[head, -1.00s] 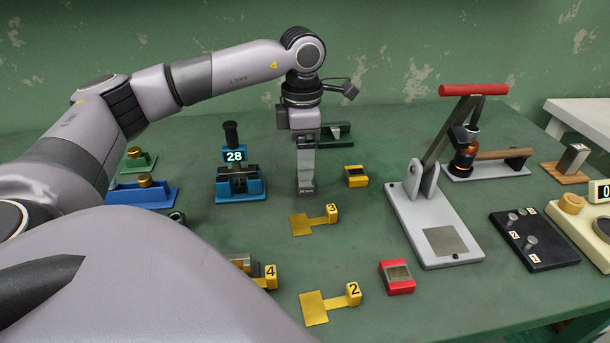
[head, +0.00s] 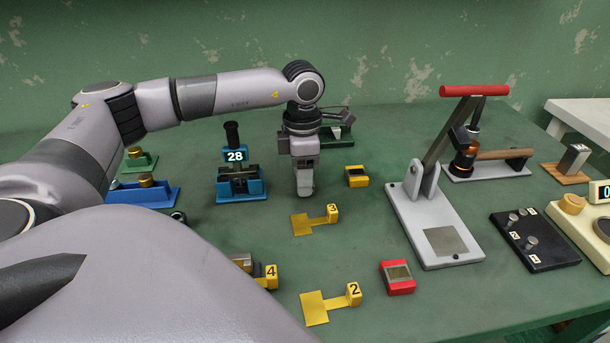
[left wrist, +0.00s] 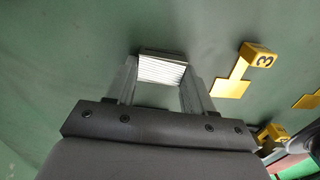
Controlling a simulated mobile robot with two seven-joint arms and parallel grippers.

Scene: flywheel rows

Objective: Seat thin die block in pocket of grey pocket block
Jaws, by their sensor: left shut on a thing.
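My left gripper (head: 305,192) points down over the middle of the table, behind yellow tag 3. In the left wrist view its two fingers (left wrist: 160,85) stand on either side of a pale ribbed metal block (left wrist: 162,71), shut on it. This looks like the thin die block; in the head view the fingers largely hide it. Whether it touches the table is unclear. I cannot surely tell which thing is the grey pocket block; a small grey block (head: 573,157) stands on a wooden base at the far right. My right gripper is not in view.
Yellow tag 3 (head: 315,220) lies just in front of the gripper. A yellow block (head: 357,176) is to its right, a blue device marked 28 (head: 240,183) to its left. A grey lever press (head: 437,220), a red block (head: 397,277) and yellow tag 2 (head: 330,303) stand nearer or right.

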